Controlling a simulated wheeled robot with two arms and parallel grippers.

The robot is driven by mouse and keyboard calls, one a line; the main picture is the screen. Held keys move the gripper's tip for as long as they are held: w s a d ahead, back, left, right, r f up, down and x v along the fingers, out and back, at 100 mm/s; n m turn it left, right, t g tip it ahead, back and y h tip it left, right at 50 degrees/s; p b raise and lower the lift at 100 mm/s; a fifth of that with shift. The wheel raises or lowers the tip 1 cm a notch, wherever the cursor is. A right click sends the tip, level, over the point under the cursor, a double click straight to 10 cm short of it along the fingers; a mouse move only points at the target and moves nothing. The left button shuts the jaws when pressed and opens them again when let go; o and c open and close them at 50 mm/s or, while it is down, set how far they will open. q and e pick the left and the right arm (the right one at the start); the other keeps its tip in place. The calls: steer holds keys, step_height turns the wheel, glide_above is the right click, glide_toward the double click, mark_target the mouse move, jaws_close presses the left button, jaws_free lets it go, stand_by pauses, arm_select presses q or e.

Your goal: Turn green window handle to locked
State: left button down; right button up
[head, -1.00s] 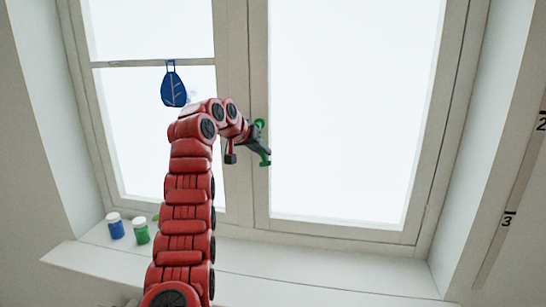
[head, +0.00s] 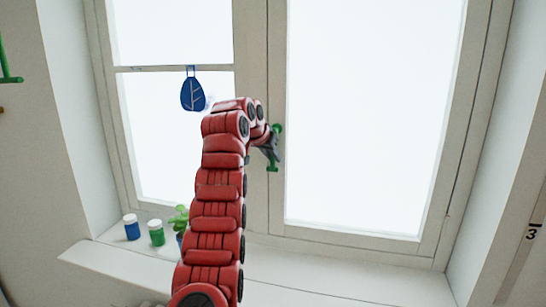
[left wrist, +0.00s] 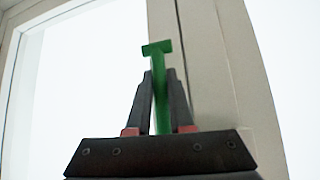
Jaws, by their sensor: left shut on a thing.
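The green window handle (head: 272,167) is on the middle post of the white window frame in the head view. It stands close to upright, its lower end slightly left of its top. My left gripper (head: 272,151) is shut on its middle part, which the fingers partly hide. In the left wrist view the green handle (left wrist: 160,72) rises between the two dark fingers of my left gripper (left wrist: 161,82), its T-shaped end past the tips. My right gripper is not in view.
A blue jar (head: 131,228), a green jar (head: 156,233) and a green plant (head: 180,217) stand on the white sill (head: 300,284). The sill's right part is clear.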

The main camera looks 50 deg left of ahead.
arm_select(q)
steer(key=c, duration=0.8)
jaws_free()
steer(key=shift+a, duration=0.1)
steer(key=shift+s+r, duration=0.15)
steer(key=shift+s, duration=0.05)
steer(key=p+v, duration=0.5)
steer(key=v, duration=1.2)
